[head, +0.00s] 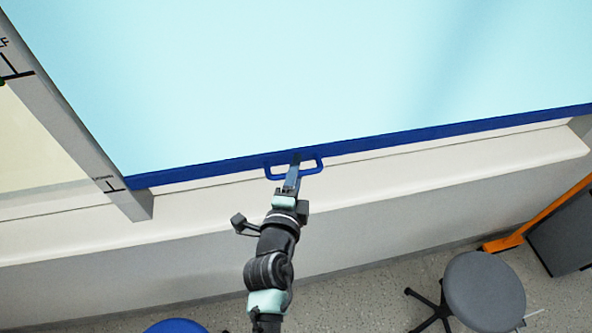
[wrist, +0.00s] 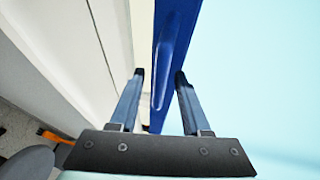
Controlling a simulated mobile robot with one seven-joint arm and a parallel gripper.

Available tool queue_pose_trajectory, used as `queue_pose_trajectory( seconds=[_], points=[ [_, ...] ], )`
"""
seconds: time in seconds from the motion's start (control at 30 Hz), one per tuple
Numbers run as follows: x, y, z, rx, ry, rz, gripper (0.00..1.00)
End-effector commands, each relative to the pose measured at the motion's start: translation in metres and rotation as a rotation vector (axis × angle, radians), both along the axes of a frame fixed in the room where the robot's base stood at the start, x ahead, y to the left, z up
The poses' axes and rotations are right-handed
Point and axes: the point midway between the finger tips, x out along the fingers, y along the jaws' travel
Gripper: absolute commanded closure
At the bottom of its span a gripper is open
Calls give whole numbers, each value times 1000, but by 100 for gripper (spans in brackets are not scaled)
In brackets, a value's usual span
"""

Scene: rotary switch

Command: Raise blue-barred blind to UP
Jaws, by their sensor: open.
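The pale blue blind (head: 300,75) hangs with a dark blue bar (head: 430,134) along its lower edge. A blue loop handle (head: 317,161) sticks out from the bar. The bar's left end is beside the lower mark (head: 112,189) on the grey frame post. My gripper (head: 296,160) is at the handle in the head view and hides part of it. In the wrist view the two fingers of my gripper (wrist: 160,74) are apart, one on each side of the handle (wrist: 167,62). I cannot tell whether either finger touches it.
A white sill (head: 420,172) runs just below the bar. A grey post (head: 60,110) with marks stands at the left. A grey stool (head: 484,292), a blue seat (head: 175,326) and an orange-edged grey object (head: 565,232) are on the floor below.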

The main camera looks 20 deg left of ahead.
Motion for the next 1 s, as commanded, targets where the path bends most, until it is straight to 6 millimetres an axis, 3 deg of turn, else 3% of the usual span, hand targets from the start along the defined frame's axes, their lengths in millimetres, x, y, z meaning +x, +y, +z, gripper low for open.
queue_pose_trajectory(
  seconds=[0.17,0.43,1.0],
  points=[
    [0,0,0,0,0,0,53],
    [0,0,0,0,0,0,100],
    [0,0,0,0,1,0,100]
  ],
)
